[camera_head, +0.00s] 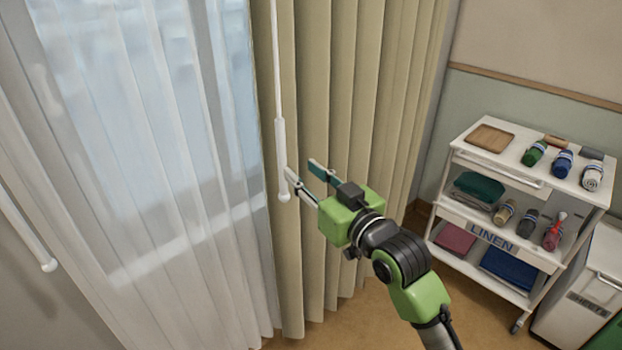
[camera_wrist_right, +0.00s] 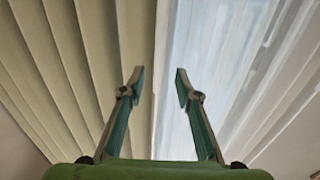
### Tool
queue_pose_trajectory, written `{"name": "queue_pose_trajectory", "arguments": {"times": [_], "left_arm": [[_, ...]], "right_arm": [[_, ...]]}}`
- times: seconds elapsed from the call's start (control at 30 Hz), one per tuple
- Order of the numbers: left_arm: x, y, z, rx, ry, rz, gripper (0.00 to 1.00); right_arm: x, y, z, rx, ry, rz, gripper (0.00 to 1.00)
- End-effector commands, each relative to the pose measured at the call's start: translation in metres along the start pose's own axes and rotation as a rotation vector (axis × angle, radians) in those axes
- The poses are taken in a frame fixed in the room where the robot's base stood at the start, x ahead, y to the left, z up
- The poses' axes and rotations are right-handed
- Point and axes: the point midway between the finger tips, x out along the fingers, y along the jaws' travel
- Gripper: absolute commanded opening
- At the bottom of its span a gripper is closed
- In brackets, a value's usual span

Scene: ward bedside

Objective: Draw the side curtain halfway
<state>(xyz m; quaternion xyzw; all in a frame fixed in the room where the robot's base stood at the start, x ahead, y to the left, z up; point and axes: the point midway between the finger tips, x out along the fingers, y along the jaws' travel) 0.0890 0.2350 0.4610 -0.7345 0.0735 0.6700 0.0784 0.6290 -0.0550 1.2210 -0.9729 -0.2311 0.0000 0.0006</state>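The beige side curtain (camera_head: 345,110) hangs gathered in folds to the right of the window; its folds also fill the left of the right wrist view (camera_wrist_right: 70,60). A white wand (camera_head: 280,150) hangs at its left edge, with a thicker handle at the bottom. My right gripper (camera_head: 301,171) is open in front of the curtain, its fingertips just right of the wand handle. The right wrist view shows both fingers (camera_wrist_right: 158,78) apart, with the curtain's edge and bright window beyond; I cannot make out the wand between them. My left gripper is not in view.
A white sheer curtain (camera_head: 140,180) covers the window at left, with another white wand (camera_head: 30,240) at the far left. A linen cart (camera_head: 545,192) with rolled towels and folded cloths stands at right, beside a white bin (camera_head: 580,300). Some floor (camera_head: 370,315) shows below.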

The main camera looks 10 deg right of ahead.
Motion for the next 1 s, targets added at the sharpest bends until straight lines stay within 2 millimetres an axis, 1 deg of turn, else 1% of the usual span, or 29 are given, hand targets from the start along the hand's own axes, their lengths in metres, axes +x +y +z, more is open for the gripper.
{"name": "queue_pose_trajectory", "arguments": {"times": [0.03, 0.1, 0.2, 0.53, 0.6, 0.67, 0.77, 0.8, 0.87, 0.9, 0.97, 1.0], "left_arm": [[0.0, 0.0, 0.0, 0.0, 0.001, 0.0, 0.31], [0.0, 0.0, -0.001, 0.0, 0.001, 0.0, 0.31], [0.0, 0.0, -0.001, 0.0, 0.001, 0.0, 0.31], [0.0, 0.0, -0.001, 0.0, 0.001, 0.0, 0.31], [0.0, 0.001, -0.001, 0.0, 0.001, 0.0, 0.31], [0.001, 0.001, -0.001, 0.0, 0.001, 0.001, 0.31], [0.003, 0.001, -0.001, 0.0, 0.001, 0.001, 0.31], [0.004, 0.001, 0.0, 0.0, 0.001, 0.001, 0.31], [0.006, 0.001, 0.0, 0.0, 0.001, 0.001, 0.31], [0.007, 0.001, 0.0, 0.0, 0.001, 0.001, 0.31], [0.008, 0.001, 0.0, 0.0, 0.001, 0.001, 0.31], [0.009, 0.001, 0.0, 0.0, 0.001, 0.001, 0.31]], "right_arm": [[-0.007, 0.0, 0.001, -0.001, -0.001, 0.001, 0.3], [-0.013, 0.0, 0.0, -0.001, 0.0, 0.0, 0.3], [-0.018, 0.0, 0.001, -0.001, -0.001, 0.0, 0.3], [-0.02, 0.0, 0.0, 0.0, 0.0, -0.001, 0.3], [-0.019, 0.001, 0.005, 0.002, -0.008, 0.003, 0.3], [-0.016, 0.005, 0.018, 0.008, -0.027, 0.011, 0.3], [-0.008, 0.018, 0.062, 0.028, -0.092, 0.041, 0.3], [-0.006, 0.025, 0.087, 0.038, -0.128, 0.057, 0.3], [-0.004, 0.035, 0.13, 0.053, -0.189, 0.084, 0.3], [-0.004, 0.042, 0.162, 0.063, -0.234, 0.102, 0.3], [-0.008, 0.051, 0.207, 0.075, -0.297, 0.127, 0.3], [-0.013, 0.055, 0.237, 0.083, -0.339, 0.142, 0.3]]}}
